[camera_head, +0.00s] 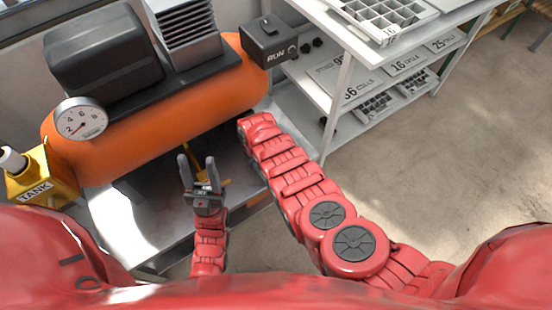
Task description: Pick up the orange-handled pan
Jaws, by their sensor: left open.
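I cannot make out an orange-handled pan in this view. My left gripper (198,165) is open, with its two grey fingers pointing up and away over the metal bench (150,215) and nothing seen between them. A yellow piece (215,180) shows just behind and beside the fingers; what it belongs to is unclear. My right arm reaches up from the lower right to the front of the orange tank, and its gripper does not show.
An orange compressor tank (130,135) with a pressure gauge (80,118) fills the back of the bench. A yellow "TANK" valve block (42,177) stands at the left and a black "RUN" switch box (268,40) at the right. A white shelf unit (335,105) holds seed trays. Floor at the right is clear.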

